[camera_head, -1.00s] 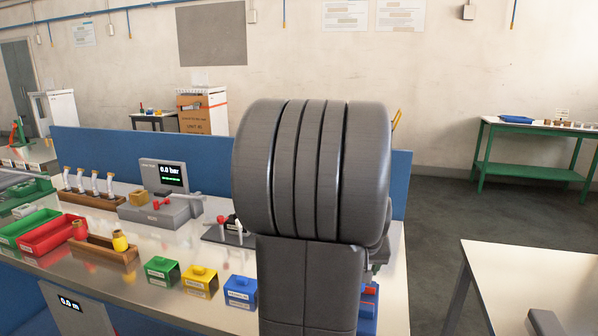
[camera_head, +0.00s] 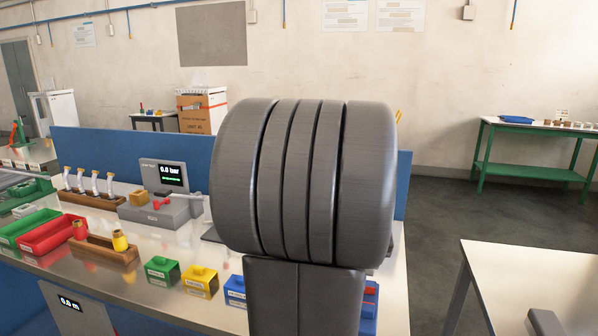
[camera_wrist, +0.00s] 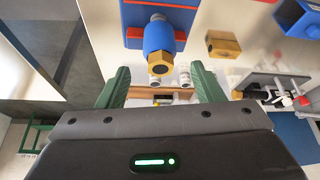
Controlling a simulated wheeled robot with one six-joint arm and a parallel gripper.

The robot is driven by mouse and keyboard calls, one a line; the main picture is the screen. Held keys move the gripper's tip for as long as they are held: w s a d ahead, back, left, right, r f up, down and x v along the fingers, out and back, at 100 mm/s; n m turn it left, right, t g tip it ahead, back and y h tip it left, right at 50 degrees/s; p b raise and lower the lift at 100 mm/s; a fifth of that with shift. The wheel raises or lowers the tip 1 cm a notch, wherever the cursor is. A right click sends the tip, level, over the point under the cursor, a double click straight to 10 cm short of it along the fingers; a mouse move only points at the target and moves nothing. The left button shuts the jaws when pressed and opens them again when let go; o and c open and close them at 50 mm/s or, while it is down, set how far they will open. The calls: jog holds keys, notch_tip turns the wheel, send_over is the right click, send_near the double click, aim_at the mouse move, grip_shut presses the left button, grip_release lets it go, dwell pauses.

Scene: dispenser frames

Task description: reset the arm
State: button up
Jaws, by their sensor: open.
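In the wrist view my gripper (camera_wrist: 161,82) is open, its two green fingers spread apart with nothing gripped between them. A blue cylindrical fitting with a brass hex end (camera_wrist: 159,45) shows just beyond the fingertips; I cannot tell how far off it is. My dark grey arm fills the middle of the head view and hides part of the bench. My gripper itself does not show in the head view.
A blue panel (camera_head: 105,150) stands behind. A pale table (camera_head: 535,285) is at right.

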jog(key=x, duration=0.6)
notch_tip(320, 180, up, 4)
jog(key=p, duration=0.3)
jog(key=shift+r+p, duration=0.8)
jog(key=shift+p, duration=0.1)
jog(key=shift+r+p, duration=0.35)
jog(key=shift+r, duration=0.15)
